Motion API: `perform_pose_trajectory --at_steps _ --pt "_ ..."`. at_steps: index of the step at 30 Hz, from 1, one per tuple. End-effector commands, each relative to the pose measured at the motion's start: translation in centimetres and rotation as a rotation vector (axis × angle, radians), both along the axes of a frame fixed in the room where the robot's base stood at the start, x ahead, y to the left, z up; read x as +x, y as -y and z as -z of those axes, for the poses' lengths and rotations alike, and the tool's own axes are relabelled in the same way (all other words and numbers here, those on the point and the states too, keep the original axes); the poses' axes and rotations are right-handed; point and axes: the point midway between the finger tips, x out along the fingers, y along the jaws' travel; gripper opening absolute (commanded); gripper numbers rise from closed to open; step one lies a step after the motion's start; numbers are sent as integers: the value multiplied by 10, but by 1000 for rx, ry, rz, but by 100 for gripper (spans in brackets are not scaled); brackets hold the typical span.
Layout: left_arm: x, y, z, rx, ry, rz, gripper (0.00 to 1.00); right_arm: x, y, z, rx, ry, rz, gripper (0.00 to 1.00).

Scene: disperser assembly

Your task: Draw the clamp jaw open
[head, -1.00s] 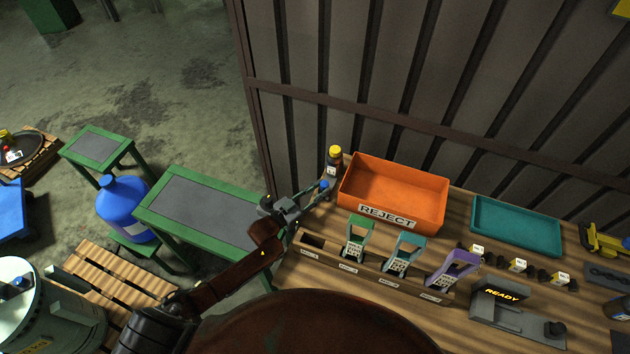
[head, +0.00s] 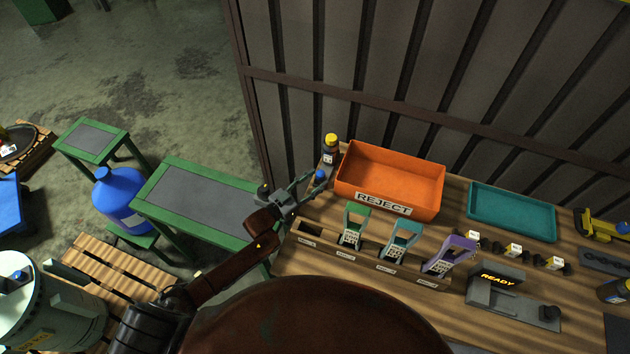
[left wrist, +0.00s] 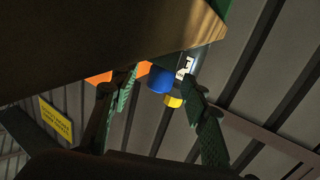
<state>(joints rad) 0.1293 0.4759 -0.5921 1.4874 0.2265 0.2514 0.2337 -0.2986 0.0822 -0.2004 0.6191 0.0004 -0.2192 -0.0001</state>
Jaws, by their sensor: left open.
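No part is plainly a clamp jaw. A grey fixture with a READY display (head: 497,283) stands at the right of the bench, with a black knob (head: 549,313) on its base plate. A yellow and dark tool (head: 598,226) lies at the right edge; I cannot tell if it is a clamp. My left gripper (head: 312,182) is open at the bench's left end, far from both. A blue cap (head: 321,174) shows by its fingertips. In the left wrist view, the blue cap (left wrist: 161,79) appears between the fingers, apparently ungripped. My right gripper is not in view.
A yellow-capped bottle (head: 330,148) stands beside the orange REJECT bin (head: 390,165). A teal tray (head: 511,212) lies right of it. A rack in front holds green (head: 354,222), teal (head: 402,240) and purple (head: 450,252) frames. A corrugated wall rises behind the bench.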

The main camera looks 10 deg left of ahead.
Motion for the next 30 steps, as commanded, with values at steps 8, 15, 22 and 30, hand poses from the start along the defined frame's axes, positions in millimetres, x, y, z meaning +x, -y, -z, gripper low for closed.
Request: perform_pose_trajectory --at_steps 8,15,22,30 --pt "-35 -24 2 2 -2 -1 42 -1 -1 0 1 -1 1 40" --pt "-75 -50 1 2 -2 0 42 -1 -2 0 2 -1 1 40" --pt "-95 -64 1 1 -2 0 42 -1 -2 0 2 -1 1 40" --pt "-98 -66 0 1 -1 1 42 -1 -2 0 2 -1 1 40"
